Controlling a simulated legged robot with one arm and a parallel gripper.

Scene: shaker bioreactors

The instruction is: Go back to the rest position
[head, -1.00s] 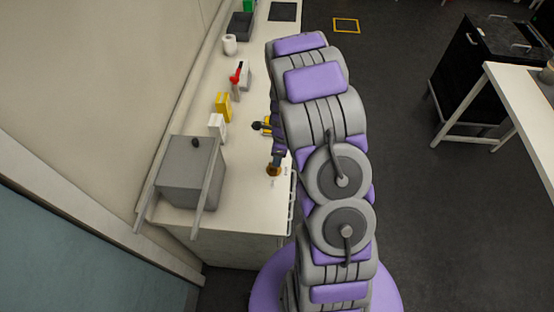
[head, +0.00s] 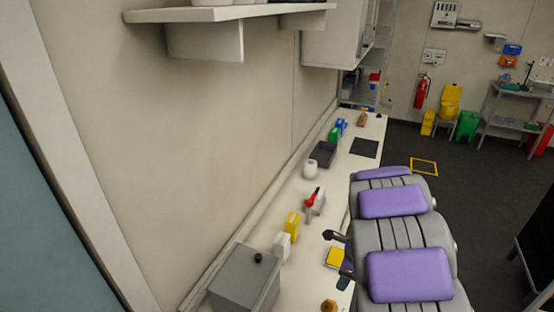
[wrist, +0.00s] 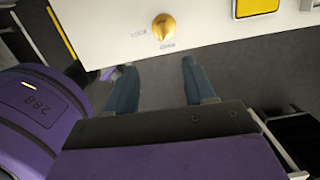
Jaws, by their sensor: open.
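My gripper (wrist: 160,76) is open and empty in the wrist view. Its two blue-grey fingers stand apart over the dark floor, just off the edge of the white bench top. A yellow-gold knob (wrist: 163,27) with the word LOCK beside it is on the bench, beyond the fingertips and apart from them. In the head view, the knob (head: 329,305) shows at the bottom edge. My purple and grey arm stretches along the right side of the bench. It hides most of my gripper there.
The bench (head: 318,235) carries a grey box (head: 243,280), white and yellow packs, a red-topped item (head: 312,199) and a dark tray (head: 323,154). A shelf (head: 225,13) juts from the wall above. A black cabinet (head: 535,240) stands at right.

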